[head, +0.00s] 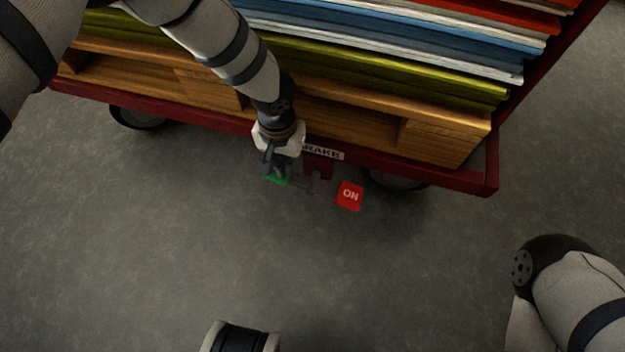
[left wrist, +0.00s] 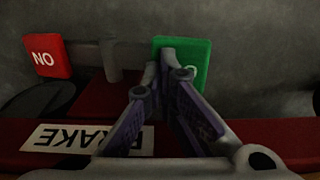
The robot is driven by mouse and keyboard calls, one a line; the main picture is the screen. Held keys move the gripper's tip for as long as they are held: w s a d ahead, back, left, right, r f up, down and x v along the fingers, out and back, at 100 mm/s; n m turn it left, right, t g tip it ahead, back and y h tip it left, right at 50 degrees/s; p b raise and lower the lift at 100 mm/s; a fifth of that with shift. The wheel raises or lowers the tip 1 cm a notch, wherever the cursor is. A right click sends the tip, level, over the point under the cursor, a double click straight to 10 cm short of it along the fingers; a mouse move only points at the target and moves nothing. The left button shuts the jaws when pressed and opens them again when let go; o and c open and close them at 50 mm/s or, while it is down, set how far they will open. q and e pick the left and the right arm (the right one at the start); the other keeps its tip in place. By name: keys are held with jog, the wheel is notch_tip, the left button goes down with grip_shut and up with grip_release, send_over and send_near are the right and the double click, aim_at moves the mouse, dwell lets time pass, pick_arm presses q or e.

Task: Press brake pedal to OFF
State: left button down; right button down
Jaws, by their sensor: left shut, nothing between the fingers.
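The brake mechanism sits at the edge of a red cart, under a white BRAKE label (head: 325,152); the label shows upside down in the left wrist view (left wrist: 85,139). A red ON pedal (head: 349,195) is on the right in the head view and at upper left in the left wrist view (left wrist: 47,56). The green pedal (head: 277,180) is mostly hidden behind my left gripper (head: 276,172). In the left wrist view the green pedal (left wrist: 190,50) is just beyond the shut, empty fingertips (left wrist: 168,72). I cannot tell whether they touch it. My right gripper is not in view.
The red cart (head: 470,183) carries a wooden pallet (head: 440,142) stacked with coloured sheets (head: 400,50). Its wheels (head: 140,118) show below the frame. The grey floor (head: 150,230) in front is clear.

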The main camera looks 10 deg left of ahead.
pick_arm(q)
jog(key=shift+f+b, duration=0.4)
jog(key=shift+f, duration=0.5)
jog(key=shift+r, duration=0.1)
notch_tip(320, 180, up, 7)
jog(key=p, duration=0.4)
jog(key=shift+p, duration=0.4)
